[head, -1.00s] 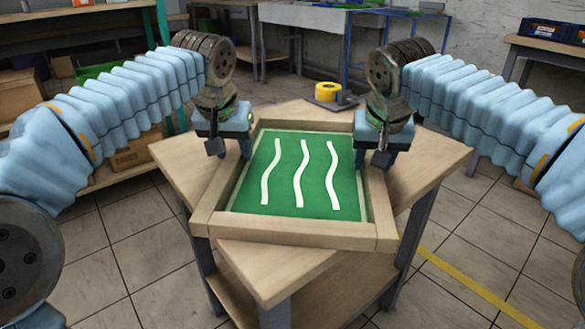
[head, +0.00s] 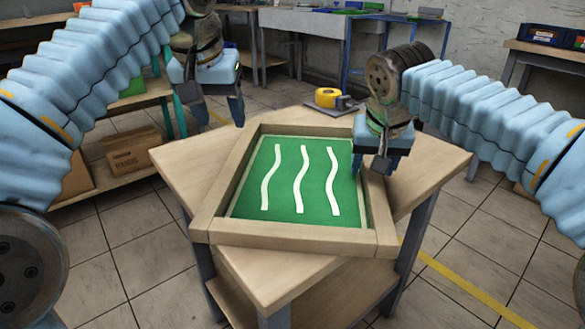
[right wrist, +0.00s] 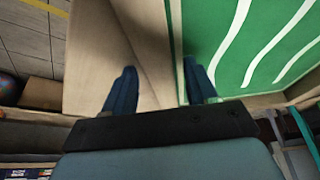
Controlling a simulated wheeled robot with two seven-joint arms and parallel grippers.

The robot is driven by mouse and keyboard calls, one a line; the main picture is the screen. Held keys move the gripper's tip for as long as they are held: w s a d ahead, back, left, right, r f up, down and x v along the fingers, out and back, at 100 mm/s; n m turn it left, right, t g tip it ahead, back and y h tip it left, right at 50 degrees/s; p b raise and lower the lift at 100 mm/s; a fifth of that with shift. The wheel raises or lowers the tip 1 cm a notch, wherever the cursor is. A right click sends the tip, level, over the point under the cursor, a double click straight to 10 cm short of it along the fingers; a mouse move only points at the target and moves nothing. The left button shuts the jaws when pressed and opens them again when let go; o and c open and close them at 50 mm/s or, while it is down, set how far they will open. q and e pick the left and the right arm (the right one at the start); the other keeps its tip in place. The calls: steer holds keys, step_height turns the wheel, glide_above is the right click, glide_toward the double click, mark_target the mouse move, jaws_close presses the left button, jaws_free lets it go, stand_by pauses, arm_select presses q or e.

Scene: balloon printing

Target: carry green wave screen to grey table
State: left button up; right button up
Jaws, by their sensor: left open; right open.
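The green wave screen (head: 282,178) is a wooden frame around a green panel with three white wavy lines. It lies flat on a wooden table (head: 280,267), turned at an angle to it. My left gripper (head: 221,112) is open and empty, raised beyond the screen's left side and apart from it. My right gripper (head: 371,168) is open at the screen's right side. In the right wrist view its fingers (right wrist: 162,88) straddle the frame's side bar, one over the green panel (right wrist: 262,45) and one outside. Whether they touch the frame is unclear.
A yellow tape roll (head: 327,97) sits at the table's back edge. A cardboard box (head: 133,152) stands on a shelf at left. A blue-legged workbench stands at the back and another table (head: 545,50) at the far right. Open tiled floor surrounds the table.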

steer(key=v, duration=1.2)
